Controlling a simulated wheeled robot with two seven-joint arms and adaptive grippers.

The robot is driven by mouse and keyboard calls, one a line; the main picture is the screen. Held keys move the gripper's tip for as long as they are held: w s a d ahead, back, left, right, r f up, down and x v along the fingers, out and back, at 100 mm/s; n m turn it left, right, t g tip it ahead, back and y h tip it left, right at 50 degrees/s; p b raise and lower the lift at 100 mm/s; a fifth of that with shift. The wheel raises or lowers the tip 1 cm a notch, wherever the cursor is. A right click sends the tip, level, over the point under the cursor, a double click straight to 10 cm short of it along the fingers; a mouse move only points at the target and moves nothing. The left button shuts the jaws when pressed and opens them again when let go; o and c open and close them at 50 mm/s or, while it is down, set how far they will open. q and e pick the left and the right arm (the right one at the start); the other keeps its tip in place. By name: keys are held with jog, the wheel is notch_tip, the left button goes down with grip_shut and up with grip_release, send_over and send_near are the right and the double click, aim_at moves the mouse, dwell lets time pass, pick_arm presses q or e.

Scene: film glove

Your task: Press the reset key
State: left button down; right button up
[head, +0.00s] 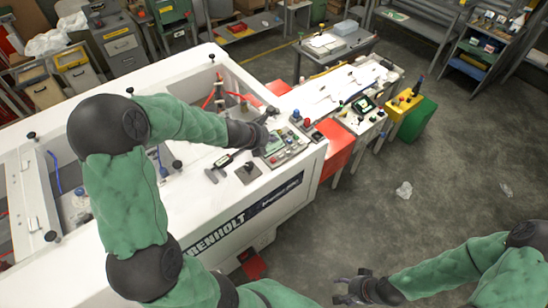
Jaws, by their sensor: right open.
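The control panel (290,145) with several small keys and knobs sits on the white machine's top at its right end. Which of its keys is the reset key is too small to tell. My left gripper (268,128) is over the panel's left part, close to the keys. Whether it touches one I cannot tell, and its finger opening is not clear. The gripper hides some of the panel behind it. My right gripper (350,288) is open and empty, low at the bottom of the view, over the floor and away from the machine.
A joystick plate (249,173) and a dark handheld device (224,160) are left of the panel. A red knob (307,122) stands at its right edge. A white bench (335,92) with a small screen (363,105) lies beyond. The floor at right is mostly clear.

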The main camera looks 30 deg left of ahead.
aim_at(273, 160)
pick_arm(q)
jog(key=f+b, duration=0.8)
jog(key=f, duration=0.1)
jog(key=shift+w, duration=0.2)
jog(key=shift+f+b, duration=0.1)
jog(key=shift+b, duration=0.25)
dwell(1.2)
jog(key=shift+f+b, duration=0.3)
jog(key=shift+d+f+b, duration=0.1)
jog(key=shift+f+b, duration=0.35)
dwell(0.8)
jog(key=shift+r, duration=0.1)
jog(key=shift+r+p, duration=0.75)
jog(key=shift+p, duration=0.1)
